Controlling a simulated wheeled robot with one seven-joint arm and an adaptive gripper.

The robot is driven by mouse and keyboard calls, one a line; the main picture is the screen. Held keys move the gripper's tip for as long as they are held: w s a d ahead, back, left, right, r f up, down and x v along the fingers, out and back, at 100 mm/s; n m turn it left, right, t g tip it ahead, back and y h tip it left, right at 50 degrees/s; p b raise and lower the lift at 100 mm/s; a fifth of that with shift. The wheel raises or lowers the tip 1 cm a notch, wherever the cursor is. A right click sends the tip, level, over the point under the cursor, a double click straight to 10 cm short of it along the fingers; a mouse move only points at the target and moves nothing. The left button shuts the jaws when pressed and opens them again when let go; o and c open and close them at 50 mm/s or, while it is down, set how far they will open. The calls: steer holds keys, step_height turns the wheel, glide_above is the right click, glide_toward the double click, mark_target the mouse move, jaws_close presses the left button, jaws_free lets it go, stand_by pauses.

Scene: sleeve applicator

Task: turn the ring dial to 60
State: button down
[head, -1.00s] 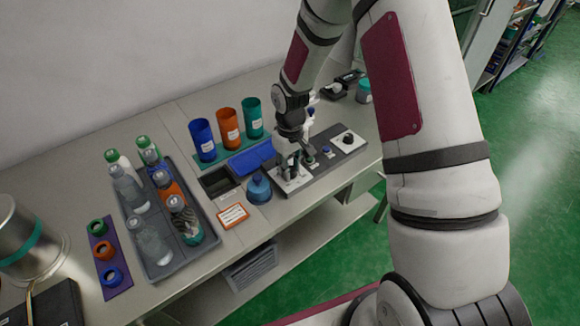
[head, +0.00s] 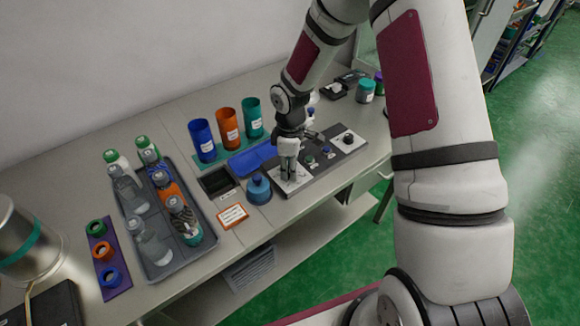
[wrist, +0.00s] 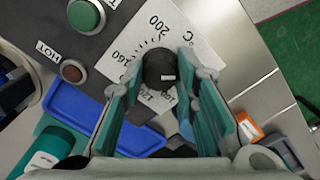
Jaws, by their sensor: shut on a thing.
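The ring dial is a black knob (wrist: 158,68) on a white scale plate (wrist: 190,42), seen in the wrist view. The plate carries tick marks and the numbers 200, 160 and 120, with °C. A small white mark shows on the knob. My gripper (wrist: 161,80) has its two teal-lined fingers on either side of the knob and is shut on it. In the head view my gripper (head: 288,174) points down at the plate (head: 299,183) and hides the knob. I cannot read the dial's setting.
The grey control box (head: 325,158) has a green button (wrist: 86,15), a red-brown HOT lamp (wrist: 73,71) and another black knob (head: 347,138). A blue tray (head: 252,158) lies behind.

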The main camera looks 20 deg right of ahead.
stand_by(0.3)
steer(key=c, duration=1.2)
jaws_free()
steer(key=shift+c, duration=0.2)
step_height(320, 180, up, 12)
